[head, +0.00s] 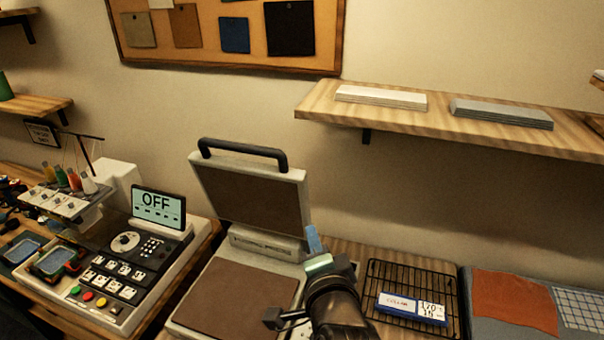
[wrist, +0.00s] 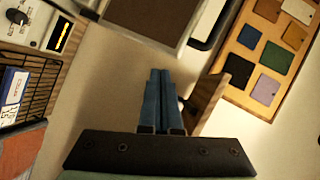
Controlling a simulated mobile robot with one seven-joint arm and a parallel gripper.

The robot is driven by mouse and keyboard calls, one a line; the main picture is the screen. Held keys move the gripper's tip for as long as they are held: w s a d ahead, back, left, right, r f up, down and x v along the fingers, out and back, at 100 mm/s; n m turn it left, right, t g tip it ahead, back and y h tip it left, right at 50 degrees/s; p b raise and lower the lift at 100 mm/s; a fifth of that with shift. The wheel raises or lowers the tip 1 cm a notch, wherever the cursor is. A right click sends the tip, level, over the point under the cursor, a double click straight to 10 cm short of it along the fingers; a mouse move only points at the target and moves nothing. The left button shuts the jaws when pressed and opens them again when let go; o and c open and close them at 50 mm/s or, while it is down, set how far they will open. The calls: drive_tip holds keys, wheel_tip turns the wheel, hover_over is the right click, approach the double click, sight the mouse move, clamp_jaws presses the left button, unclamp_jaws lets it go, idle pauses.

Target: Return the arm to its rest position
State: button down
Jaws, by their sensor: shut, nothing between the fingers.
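My gripper (head: 313,242) stands at the bottom centre of the head view, in front of the right side of the open heat press (head: 248,185). In the wrist view its two blue fingers (wrist: 160,84) lie side by side, shut, with nothing between them. My dark arm rises from the bottom edge of the head view, and the fingers point up toward the wall. The gripper touches nothing that I can make out.
A control machine (head: 130,262) with an OFF screen stands left of the press. A wire rack (head: 392,272) carrying a blue-and-white box (head: 411,309) lies to the right. A wooden shelf (head: 450,120) juts from the wall above. The cork board (head: 232,62) hangs higher.

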wheel_tip(320, 180, up, 14)
drive_tip(key=n+t+b, duration=0.1)
drive_tip(key=n+t, duration=0.3)
drive_tip(key=s+a+r+n+t+h+b, duration=0.1)
drive_tip(key=s+r+n+t, duration=0.3)
drive_tip(key=s+r, duration=0.4)
drive_tip(key=s+a+r+n+t+b, duration=0.1)
drive_tip(key=s+r+n+t, duration=0.3)
drive_tip(key=s+r, duration=0.5)
wheel_tip(320, 180, up, 7)
drive_tip(key=shift+s+r+n+h+b, duration=0.1)
drive_tip(key=shift+s+n+h+b, duration=0.2)
drive_tip(key=shift+n+h+b, duration=0.15)
